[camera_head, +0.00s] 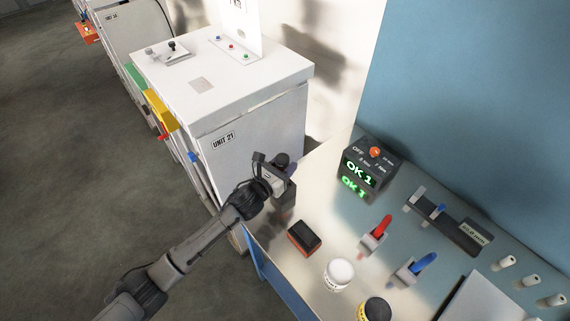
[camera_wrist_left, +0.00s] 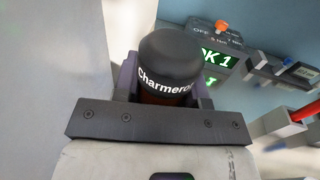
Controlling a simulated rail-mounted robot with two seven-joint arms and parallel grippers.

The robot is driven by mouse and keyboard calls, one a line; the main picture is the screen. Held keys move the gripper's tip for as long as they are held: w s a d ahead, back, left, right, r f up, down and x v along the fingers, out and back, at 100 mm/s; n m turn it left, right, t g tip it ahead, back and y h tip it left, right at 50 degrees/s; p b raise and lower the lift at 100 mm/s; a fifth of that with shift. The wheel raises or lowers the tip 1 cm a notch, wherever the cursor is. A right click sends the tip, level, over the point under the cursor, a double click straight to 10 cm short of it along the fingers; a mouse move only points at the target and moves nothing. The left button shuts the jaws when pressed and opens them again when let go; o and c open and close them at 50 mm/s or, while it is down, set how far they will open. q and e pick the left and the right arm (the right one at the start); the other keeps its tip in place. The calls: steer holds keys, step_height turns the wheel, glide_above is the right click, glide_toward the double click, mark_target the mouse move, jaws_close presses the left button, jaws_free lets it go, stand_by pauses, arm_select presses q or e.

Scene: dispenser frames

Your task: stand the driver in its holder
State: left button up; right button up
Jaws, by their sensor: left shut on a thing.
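My left gripper (camera_head: 281,174) is shut on a dark cylindrical thing (camera_head: 282,160), which I take to be the driver, above the table's left end. In the left wrist view the driver (camera_wrist_left: 168,60) shows a black rounded end with white "Charmeron" lettering, between the two fingers; its lower part is hidden. I cannot tell for sure which thing is its holder. My right gripper is not in view.
The "OK 1" display box (camera_head: 372,168) stands at the back. A red-handled tool (camera_head: 381,227), a blue-handled tool (camera_head: 424,263), a white-lidded jar (camera_head: 340,272) and a black-lidded jar (camera_head: 377,309) stand on the table. A dark rack (camera_head: 447,221) lies behind. The Unit 21 cabinet (camera_head: 264,142) is close to the gripper.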

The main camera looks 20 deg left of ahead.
arm_select(q)
steer(key=o, duration=1)
steer(key=v, duration=1.2)
steer(key=shift+r, duration=0.15)
steer(key=s+f+m+g+y, duration=0.2)
steer(key=s+f+m+g, duration=0.1)
steer(key=s+m, duration=0.7)
steer(key=s+f+m+g+y, duration=0.1)
steer(key=s+f+m+g, duration=0.3)
steer(key=s+m, duration=0.7)
steer(key=s+f+m+g+y, duration=0.2)
steer(key=s+f+m+g, duration=0.2)
steer(key=s+m, duration=0.6)
steer(key=shift+s+f+m+g+y, duration=0.2)
steer(key=shift+m+g, duration=0.4)
steer(key=shift+m, duration=0.2)
steer(key=shift+s+f+m+g+y, duration=0.1)
steer(key=shift+s+m+g, duration=0.1)
steer(key=shift+m+g, duration=0.5)
